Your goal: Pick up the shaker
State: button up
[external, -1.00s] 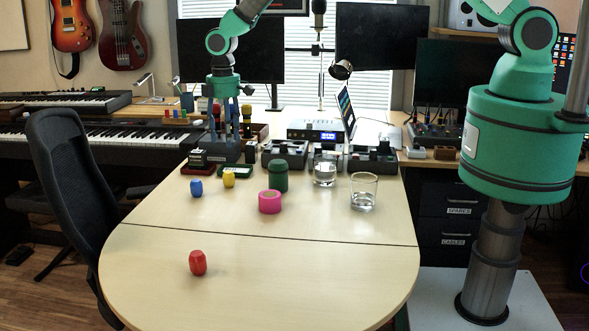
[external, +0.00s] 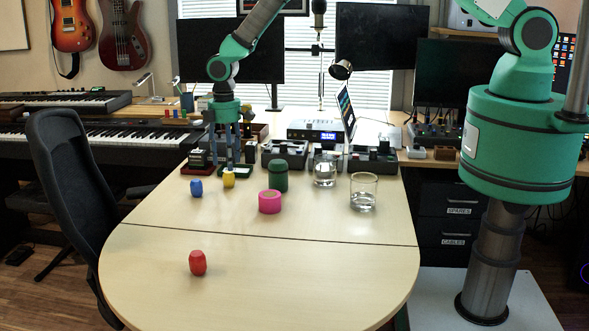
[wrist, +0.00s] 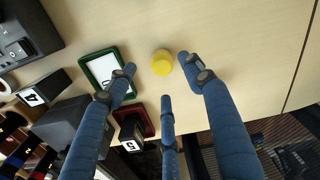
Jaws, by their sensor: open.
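Three small barrel-shaped pieces that could be shakers stand on the table: a yellow one (external: 229,179), a blue one (external: 196,187) and a red one (external: 197,263) nearer the front. My gripper (external: 226,160) is open, pointing down with its three fingers just above and behind the yellow piece. In the wrist view the yellow piece (wrist: 162,62) lies near the fingertips of my gripper (wrist: 160,76), with fingers to its left, right and below. No contact shows, and nothing is held. The blue and red pieces do not show in the wrist view.
A green-framed plate (wrist: 106,68) lies close beside the fingers. A dark green jar (external: 278,178), pink ring (external: 270,202) and two glasses (external: 325,174) (external: 363,194) stand to the right. Dark devices (external: 285,154) line the back. The table's front is mostly clear.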

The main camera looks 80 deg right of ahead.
aim_at(229, 176)
jog(key=shift+f, duration=0.55)
jog(key=shift+a+f, duration=0.15)
jog(key=shift+f, duration=2.45)
jog(key=shift+s, duration=0.1)
jog(key=c, duration=1.2)
